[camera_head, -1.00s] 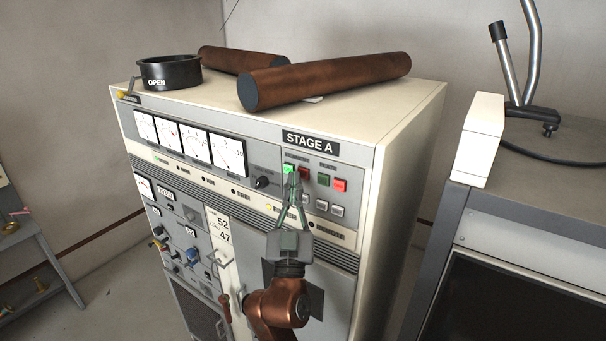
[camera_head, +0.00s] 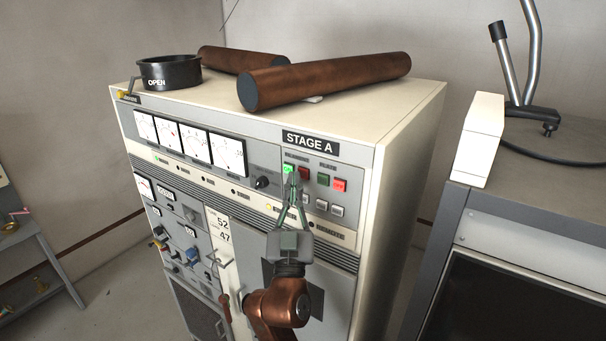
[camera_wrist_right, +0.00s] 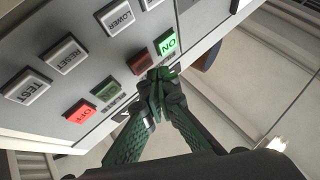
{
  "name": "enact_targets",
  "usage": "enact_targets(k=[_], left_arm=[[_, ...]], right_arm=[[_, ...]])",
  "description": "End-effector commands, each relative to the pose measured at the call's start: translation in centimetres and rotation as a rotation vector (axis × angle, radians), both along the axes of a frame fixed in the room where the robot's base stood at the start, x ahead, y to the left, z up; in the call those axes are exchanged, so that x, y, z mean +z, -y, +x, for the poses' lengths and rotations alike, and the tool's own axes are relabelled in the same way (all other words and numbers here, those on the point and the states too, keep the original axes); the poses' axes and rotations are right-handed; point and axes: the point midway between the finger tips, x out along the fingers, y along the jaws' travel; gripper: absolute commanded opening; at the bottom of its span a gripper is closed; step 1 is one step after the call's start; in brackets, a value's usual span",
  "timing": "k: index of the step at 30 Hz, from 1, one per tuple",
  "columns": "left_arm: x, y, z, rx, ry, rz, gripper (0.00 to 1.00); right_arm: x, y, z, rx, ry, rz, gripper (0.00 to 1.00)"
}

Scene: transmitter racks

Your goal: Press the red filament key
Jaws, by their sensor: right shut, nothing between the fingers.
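The red filament key (camera_head: 304,173) is a dark, unlit red key under the STAGE A label, just right of a lit green key (camera_head: 288,169). In the wrist view the dark red key (camera_wrist_right: 140,63) sits beside the lit green ON key (camera_wrist_right: 166,43). My right gripper (camera_head: 292,178) is shut and empty, its fingertips in front of the panel by these two keys. In the wrist view the closed fingertips (camera_wrist_right: 160,80) overlap the edge of the dark red key. I cannot tell whether they touch it. My left gripper is not in view.
To the right in the same row are a dark green key (camera_head: 323,180) and a lit red OFF key (camera_head: 340,185). Grey keys (camera_head: 322,205) sit below. Copper-coloured cylinders (camera_head: 330,78) lie on the cabinet top. A grey desk (camera_head: 560,190) stands at right.

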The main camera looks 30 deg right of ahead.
Motion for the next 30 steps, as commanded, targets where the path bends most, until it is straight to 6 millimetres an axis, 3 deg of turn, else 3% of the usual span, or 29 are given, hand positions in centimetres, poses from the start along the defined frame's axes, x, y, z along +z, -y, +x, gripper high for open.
enact_targets(k=[30], left_arm=[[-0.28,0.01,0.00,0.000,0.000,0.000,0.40]], right_arm=[[0.02,1.13,0.35,-0.001,0.000,0.000,0.00]])
